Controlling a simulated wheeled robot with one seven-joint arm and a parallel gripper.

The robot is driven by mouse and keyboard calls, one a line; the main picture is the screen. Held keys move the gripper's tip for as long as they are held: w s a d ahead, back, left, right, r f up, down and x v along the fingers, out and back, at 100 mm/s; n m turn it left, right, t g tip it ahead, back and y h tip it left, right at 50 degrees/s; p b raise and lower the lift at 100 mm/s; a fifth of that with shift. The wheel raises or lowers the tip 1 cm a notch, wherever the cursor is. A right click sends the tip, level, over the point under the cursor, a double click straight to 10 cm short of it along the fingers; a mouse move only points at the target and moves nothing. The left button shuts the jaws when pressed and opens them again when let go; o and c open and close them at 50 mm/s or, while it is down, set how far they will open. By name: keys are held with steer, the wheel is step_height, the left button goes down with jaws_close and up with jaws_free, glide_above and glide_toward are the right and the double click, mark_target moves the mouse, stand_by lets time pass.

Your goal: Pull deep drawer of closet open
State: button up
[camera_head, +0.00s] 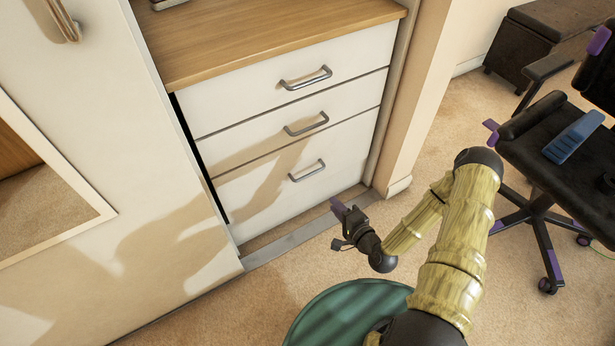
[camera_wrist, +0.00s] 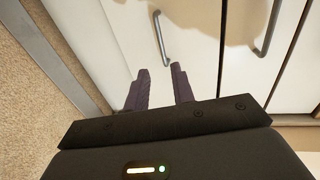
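The closet has a stack of three white drawers. The deep drawer (camera_head: 338,157) is the lowest and tallest, and it is closed. Its metal bar handle (camera_head: 307,172) is in the upper middle of its front, and also shows in the wrist view (camera_wrist: 161,38). My gripper (camera_head: 340,208) is low in front of the deep drawer, below and right of the handle in the head view. In the wrist view my gripper (camera_wrist: 160,80) has its two purple fingers apart with nothing between them. The handle lies beyond the fingertips, apart from them.
The middle drawer's handle (camera_head: 306,124) and the top drawer's handle (camera_head: 306,78) are above. A white closet door (camera_head: 110,130) with a mirror (camera_head: 45,185) stands left. A black office chair (camera_head: 560,150) is at right. Carpet (camera_head: 440,130) between chair and wall is clear.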

mark_target(307, 175)
steer(key=b+x, duration=0.6)
steer(key=x, duration=1.1)
steer(key=shift+w+a+f, duration=0.1)
steer(key=shift+w, duration=0.1)
jaws_close()
